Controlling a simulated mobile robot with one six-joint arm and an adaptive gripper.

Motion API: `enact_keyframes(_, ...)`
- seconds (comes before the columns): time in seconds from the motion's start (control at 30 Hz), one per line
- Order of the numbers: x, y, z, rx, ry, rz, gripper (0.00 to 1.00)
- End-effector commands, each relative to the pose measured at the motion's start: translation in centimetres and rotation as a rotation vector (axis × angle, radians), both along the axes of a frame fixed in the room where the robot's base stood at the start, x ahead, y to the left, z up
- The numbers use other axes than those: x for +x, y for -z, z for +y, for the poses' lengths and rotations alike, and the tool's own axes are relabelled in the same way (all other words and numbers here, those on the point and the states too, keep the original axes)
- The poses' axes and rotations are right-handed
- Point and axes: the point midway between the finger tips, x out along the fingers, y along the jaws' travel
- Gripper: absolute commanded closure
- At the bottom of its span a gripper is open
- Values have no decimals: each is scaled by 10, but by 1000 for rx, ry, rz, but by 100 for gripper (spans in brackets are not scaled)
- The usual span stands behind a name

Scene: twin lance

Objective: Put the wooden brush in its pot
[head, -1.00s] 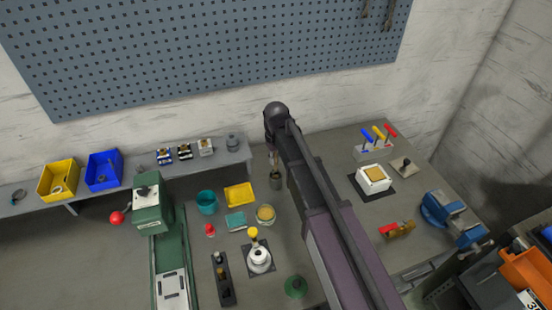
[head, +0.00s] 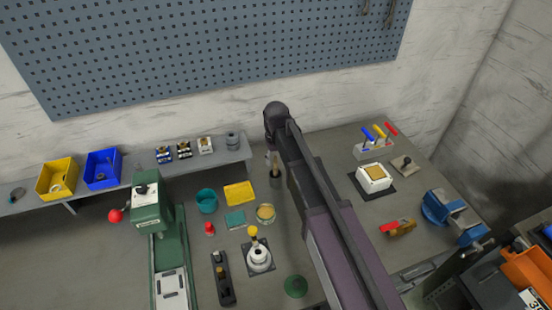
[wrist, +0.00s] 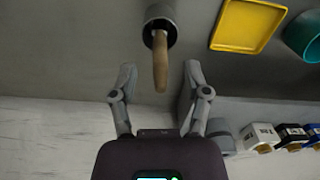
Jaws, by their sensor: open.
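The wooden brush stands in a dark grey round pot; its tan handle (wrist: 160,62) sticks out of the pot's mouth (wrist: 160,14) in the wrist view. The bristle end is hidden inside the pot. In the head view the handle (head: 275,161) rises from the pot (head: 276,181) just left of my arm. My gripper (wrist: 159,72) is open, with one finger on each side of the handle and a clear gap to both. In the head view my arm's end largely hides the gripper.
A raised shelf (head: 122,182) with bins runs along the wall.

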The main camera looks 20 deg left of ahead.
Motion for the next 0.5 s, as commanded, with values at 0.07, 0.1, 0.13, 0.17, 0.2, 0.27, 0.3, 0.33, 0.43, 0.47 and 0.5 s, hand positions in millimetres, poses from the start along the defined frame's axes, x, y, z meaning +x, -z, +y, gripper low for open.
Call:
enact_keyframes(0.07, 0, 0, 0, 0, 0, 0, 39)
enact_keyframes(0.1, 0, 0, 0, 0, 0, 0, 39)
enact_keyframes(0.13, 0, 0, 0, 0, 0, 0, 39)
enact_keyframes(0.17, 0, 0, 0, 0, 0, 0, 39)
enact_keyframes(0.2, 0, 0, 0, 0, 0, 0, 39)
enact_keyframes(0.27, 0, 0, 0, 0, 0, 0, 39)
enact_keyframes(0.3, 0, 0, 0, 0, 0, 0, 39)
enact_keyframes(0.33, 0, -1, 0, 0, 0, 0, 39)
enact_keyframes(0.43, 0, -2, 0, 0, 0, 0, 39)
enact_keyframes(0.47, 0, -3, 0, 0, 0, 0, 39)
enact_keyframes(0.5, 0, -5, 0, 0, 0, 0, 39)
